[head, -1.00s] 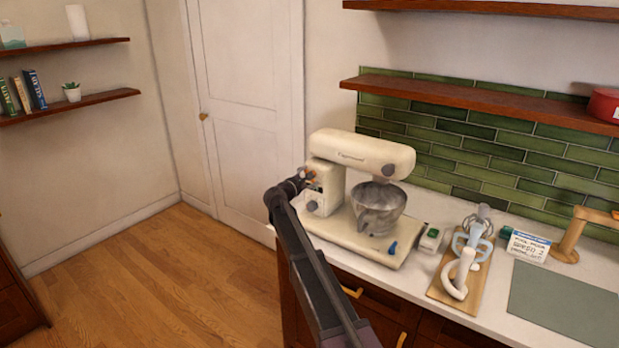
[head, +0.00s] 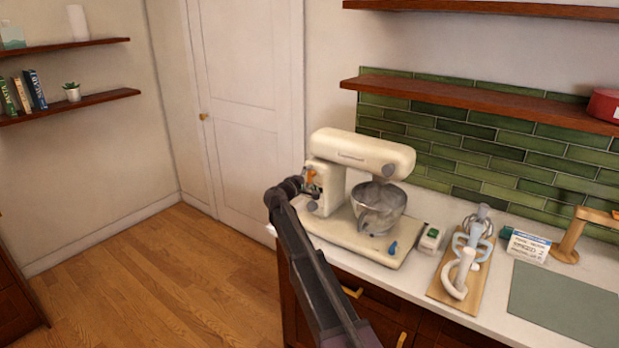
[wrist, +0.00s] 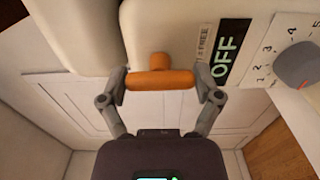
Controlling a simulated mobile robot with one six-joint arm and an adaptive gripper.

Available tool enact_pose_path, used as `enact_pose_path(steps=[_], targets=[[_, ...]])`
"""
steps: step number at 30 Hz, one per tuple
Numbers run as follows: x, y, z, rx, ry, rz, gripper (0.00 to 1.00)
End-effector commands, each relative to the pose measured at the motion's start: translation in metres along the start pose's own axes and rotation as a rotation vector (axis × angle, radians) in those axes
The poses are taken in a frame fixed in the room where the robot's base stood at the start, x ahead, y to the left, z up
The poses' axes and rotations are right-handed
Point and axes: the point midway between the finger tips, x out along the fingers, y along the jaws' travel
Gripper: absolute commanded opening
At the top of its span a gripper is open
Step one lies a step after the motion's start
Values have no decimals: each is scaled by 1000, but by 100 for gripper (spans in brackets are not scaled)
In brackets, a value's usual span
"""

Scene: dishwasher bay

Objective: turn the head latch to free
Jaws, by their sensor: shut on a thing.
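The cream stand mixer (head: 365,151) stands on the counter, its head level above the metal bowl (head: 380,206). Its head latch is an orange bar on a short stem (wrist: 160,79), on the mixer's side. In the wrist view, my gripper (wrist: 162,84) has one fingertip at each end of the bar and is shut on it. A small label reading FREE (wrist: 203,41) is beside the latch, and a dark plate reading OFF (wrist: 226,58) is next to it. In the head view, my gripper (head: 312,184) is at the mixer's left end, small and partly hidden by my arm.
A grey speed knob (wrist: 297,65) with numbers is close to the right of the latch. The floor (head: 150,270) to the left is clear.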

Motion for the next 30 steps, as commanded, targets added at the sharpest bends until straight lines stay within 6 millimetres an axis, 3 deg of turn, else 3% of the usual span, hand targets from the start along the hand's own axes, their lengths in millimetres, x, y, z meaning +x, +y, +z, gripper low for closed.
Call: enact_pose_path(steps=[15,16,17,30], targets=[[0,0,0,30,0,-1,35],[0,0,0,30,0,-1,88],[0,0,0,30,0,-1,97],[0,0,0,27,0,0,100]])
